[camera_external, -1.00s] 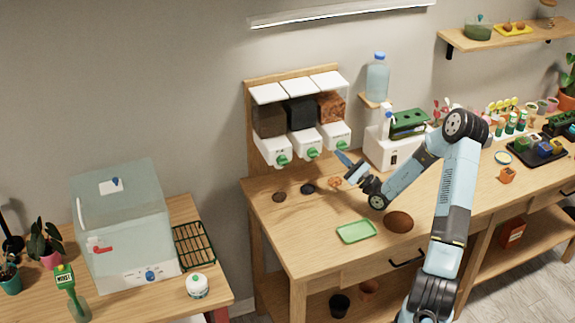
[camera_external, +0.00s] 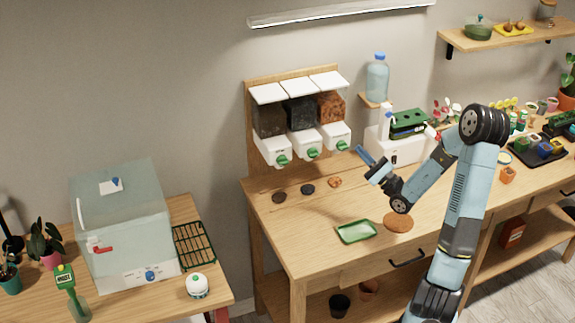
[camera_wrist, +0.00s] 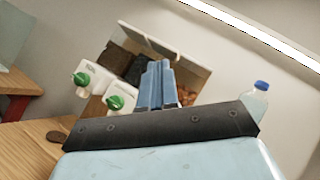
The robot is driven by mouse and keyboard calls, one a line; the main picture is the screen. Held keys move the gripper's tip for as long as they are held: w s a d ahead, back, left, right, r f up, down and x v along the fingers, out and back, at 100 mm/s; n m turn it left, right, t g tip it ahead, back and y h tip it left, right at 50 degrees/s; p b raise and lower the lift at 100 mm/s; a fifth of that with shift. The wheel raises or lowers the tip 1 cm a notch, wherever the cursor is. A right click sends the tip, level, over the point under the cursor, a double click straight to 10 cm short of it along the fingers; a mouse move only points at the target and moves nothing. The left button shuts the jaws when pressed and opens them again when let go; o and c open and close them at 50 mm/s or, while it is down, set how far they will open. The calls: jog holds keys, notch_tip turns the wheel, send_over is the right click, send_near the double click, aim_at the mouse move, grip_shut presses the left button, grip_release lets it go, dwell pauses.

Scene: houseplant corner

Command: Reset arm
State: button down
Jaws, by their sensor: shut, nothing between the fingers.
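My gripper (camera_external: 366,157) is raised above the workbench (camera_external: 330,262), with its blue fingers pointing up and left toward the dispensers. In the wrist view the fingers (camera_wrist: 155,86) are together with nothing between them. My gripper is apart from the bench and from the objects on it. The dispenser rack (camera_external: 298,80) with three bins stands behind and left of my gripper. In the wrist view the fingers cover part of the bins (camera_wrist: 121,97).
A green tray (camera_external: 357,232) and a brown round patch (camera_external: 398,222) lie below my arm. A white machine (camera_external: 400,149) stands close behind my gripper, beside a blue bottle (camera_external: 377,78). A clear cabinet (camera_external: 123,225) stands on the left table. The bench's front left is clear.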

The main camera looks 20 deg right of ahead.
jog(key=s+a+n+g+y, duration=0.65)
jog(key=a+n+g, duration=0.25)
jog(key=a+g, duration=0.3)
jog(key=s+a+f+n+g+h, duration=0.1)
jog(key=s+a+n+g+h, duration=0.25)
jog(key=s, duration=0.25)
jog(key=s+a+f+n+g+h, duration=0.1)
jog(key=s+a+n+g+h, duration=0.15)
jog(key=s+g, duration=0.3)
jog(key=s+d+f+n+h, duration=0.25)
jog(key=s+d+h, duration=0.25)
jog(key=s+h, duration=0.25)
jog(key=s+d+r+n+t+h, duration=0.1)
jog(key=s+d+r+t+h, duration=0.1)
jog(key=d, duration=0.3)
jog(key=s+d+r+n+t+h, duration=0.1)
jog(key=d+r+t+h, duration=0.2)
jog(key=d+r+h, duration=0.1)
jog(key=shift+s+d+r+t, duration=0.4)
jog(key=shift+d+r, duration=0.3)
jog(key=shift+d, duration=0.35)
